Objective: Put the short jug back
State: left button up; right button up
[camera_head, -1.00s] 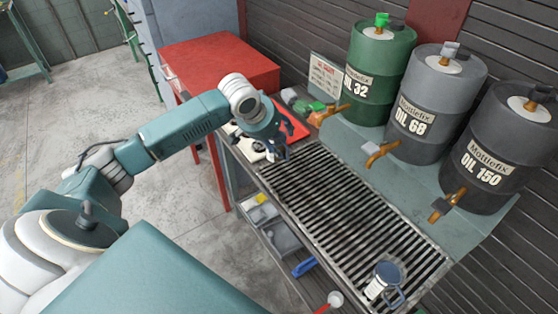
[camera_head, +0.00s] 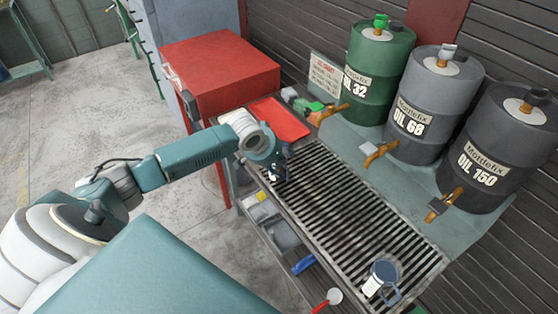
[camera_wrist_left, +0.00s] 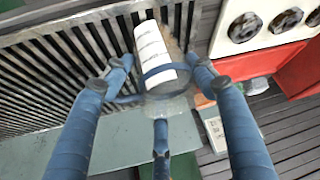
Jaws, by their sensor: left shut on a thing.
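My left gripper (camera_head: 278,172) is over the far left end of the slatted drip grate (camera_head: 345,215). In the left wrist view its fingers (camera_wrist_left: 160,78) are shut around a small jug (camera_wrist_left: 154,58) with a white label and a blue band or handle. The jug looks tilted in that view, with the grate behind it. In the head view the held jug is mostly hidden by the gripper. Another blue jug (camera_head: 383,272) with a white label and a handle stands at the near end of the grate. I cannot tell the jugs' heights apart. My right gripper is not in view.
Green (camera_head: 376,75), grey (camera_head: 424,105) and dark (camera_head: 497,150) oil drums with taps line the grate's back side. A red tray (camera_head: 280,119) lies at its far end, by a red cabinet (camera_head: 222,70). The grate's middle is clear.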

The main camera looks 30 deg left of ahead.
pick_arm(q)
jog(key=o, duration=1.4)
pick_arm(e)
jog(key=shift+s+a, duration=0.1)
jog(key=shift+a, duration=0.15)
pick_arm(q)
jog(key=shift+r, duration=0.1)
jog(key=shift+s+r, duration=0.15)
jog(key=shift+r, duration=0.1)
jog(key=b+v, duration=0.1)
jog(key=v, duration=1)
jog(key=shift+s+r+b, duration=0.1)
jog(key=shift+r+b, duration=0.05)
jog(key=shift+b, duration=0.2)
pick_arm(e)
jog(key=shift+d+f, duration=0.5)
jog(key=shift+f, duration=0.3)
pick_arm(q)
jog(key=shift+d, duration=0.1)
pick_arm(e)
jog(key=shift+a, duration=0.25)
